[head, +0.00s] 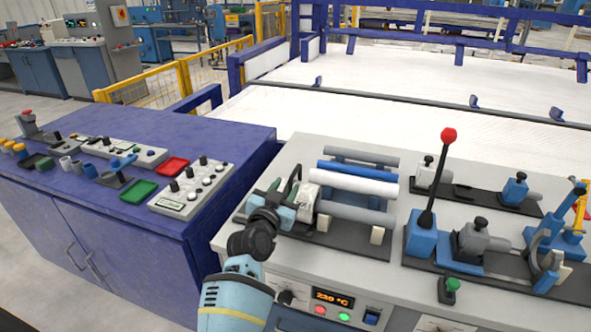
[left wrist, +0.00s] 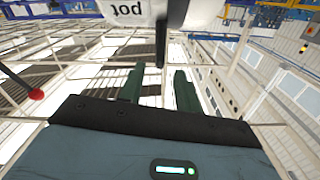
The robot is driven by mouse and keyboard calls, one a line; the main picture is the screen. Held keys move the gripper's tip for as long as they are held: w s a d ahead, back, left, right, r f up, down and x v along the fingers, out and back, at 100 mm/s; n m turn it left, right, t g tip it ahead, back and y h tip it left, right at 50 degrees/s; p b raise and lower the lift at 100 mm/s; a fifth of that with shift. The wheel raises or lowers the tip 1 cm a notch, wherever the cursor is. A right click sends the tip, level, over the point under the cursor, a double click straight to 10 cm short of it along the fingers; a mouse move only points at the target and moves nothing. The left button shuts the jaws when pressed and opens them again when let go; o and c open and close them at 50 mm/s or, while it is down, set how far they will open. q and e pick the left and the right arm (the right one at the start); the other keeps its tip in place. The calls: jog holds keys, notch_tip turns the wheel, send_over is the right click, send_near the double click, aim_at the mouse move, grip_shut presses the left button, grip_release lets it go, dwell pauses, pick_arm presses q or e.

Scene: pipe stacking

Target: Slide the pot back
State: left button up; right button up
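A white labelled part (left wrist: 150,12), which I take to be the pot, shows at the top of the left wrist view with upside-down dark letters. A dark rod (left wrist: 160,45) hangs from it, its end near the gap between my fingertips. My left gripper (left wrist: 159,72) has two dark green fingers standing apart, with nothing seen clamped between them. In the head view, my left gripper (head: 290,190) is at the left end of the pipe rack, beside a pale block (head: 306,202). My arm partly hides that spot; contact cannot be told. My right gripper is not in view.
Grey, blue (head: 358,170) and white (head: 352,183) pipes lie right of my gripper. A lever with a red knob (head: 448,134) stands farther right, beside black bases with clamps. A blue cabinet (head: 130,215) with trays and control boxes is at the left.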

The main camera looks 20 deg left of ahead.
aim_at(291, 180)
pick_arm(q)
jog(key=shift+w, duration=0.2)
jog(key=w+b, duration=0.1)
jog(key=w, duration=0.5)
jog(key=shift+w+d, duration=0.15)
jog(key=shift+w, duration=0.5)
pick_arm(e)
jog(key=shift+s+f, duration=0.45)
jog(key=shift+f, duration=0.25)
pick_arm(q)
jog(key=shift+c, duration=0.2)
grip_shut()
